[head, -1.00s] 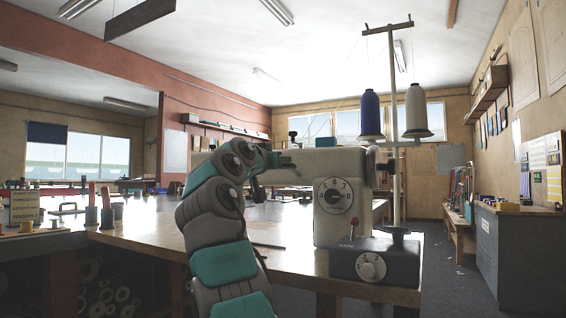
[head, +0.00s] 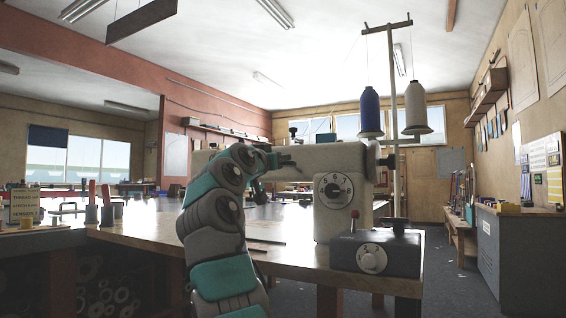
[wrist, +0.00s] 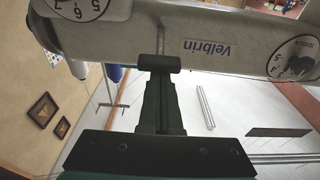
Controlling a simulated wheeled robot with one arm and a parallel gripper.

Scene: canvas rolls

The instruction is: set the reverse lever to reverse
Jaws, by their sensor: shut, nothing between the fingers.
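The pale sewing machine (head: 330,165) stands on the table, with a numbered dial on its near end. In the wrist view, its long arm (wrist: 225,32) crosses the top, marked "Velbrin". A black crossbar (wrist: 160,62), seemingly the reverse lever, sits in front of a vertical slot in that arm. My gripper (wrist: 162,80) is shut and empty, with its tips just below the crossbar in the picture; I cannot tell whether they touch. In the head view, my gripper (head: 289,160) is beside the machine's arm, and the lever cannot be made out.
A grey control box (head: 375,255) with a dial and a red-knobbed stick stands at the table's near right corner. A thread stand holds a blue cone (head: 370,112) and a white cone (head: 415,108). The wooden tabletop (head: 150,238) left of my arm is largely clear.

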